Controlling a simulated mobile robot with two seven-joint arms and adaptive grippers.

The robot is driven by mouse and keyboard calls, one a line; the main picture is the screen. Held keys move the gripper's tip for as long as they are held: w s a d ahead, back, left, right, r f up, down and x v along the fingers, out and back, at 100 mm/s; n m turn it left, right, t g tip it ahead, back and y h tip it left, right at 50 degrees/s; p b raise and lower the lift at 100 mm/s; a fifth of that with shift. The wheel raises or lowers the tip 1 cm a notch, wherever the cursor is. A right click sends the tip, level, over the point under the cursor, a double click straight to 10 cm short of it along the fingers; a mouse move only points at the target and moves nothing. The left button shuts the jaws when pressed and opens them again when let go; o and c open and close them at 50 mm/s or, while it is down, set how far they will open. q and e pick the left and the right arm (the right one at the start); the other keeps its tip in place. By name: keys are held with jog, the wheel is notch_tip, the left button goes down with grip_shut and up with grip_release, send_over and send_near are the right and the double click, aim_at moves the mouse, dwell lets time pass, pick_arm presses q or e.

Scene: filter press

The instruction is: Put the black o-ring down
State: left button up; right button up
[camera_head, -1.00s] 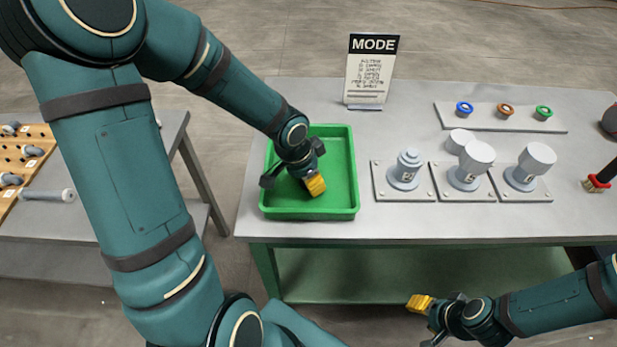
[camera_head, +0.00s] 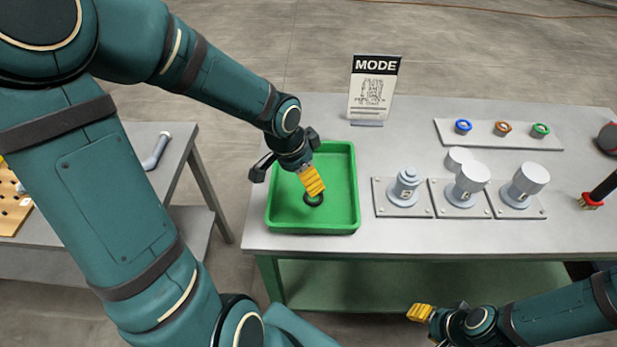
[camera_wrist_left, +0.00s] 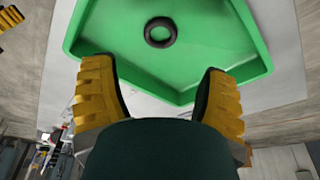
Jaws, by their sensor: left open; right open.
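The black o-ring (camera_head: 313,200) lies flat on the floor of the green tray (camera_head: 354,180). It shows whole in the left wrist view (camera_wrist_left: 160,32), apart from the fingers. My left gripper (camera_head: 313,184) is over the tray, just above the o-ring in the head view. In the left wrist view its yellow fingers (camera_wrist_left: 160,95) are spread wide with nothing between them. My right gripper (camera_head: 420,312) is in front of the table's near edge, empty and open, away from the tray.
Right of the tray stand grey fittings on plates (camera_head: 405,190). Behind them a strip (camera_head: 480,132) holds blue, orange and green rings. A MODE sign (camera_head: 373,88) stands at the back. A brush (camera_head: 598,192) is at the far right. A second table (camera_head: 150,200) stands left.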

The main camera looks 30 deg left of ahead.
pick_arm(q)
jog(key=v, duration=0.2)
jog(key=shift+s+a+r+p, duration=0.1)
jog(key=shift+r+p, duration=0.2)
jog(key=shift+r, duration=0.1)
dwell(0.3)
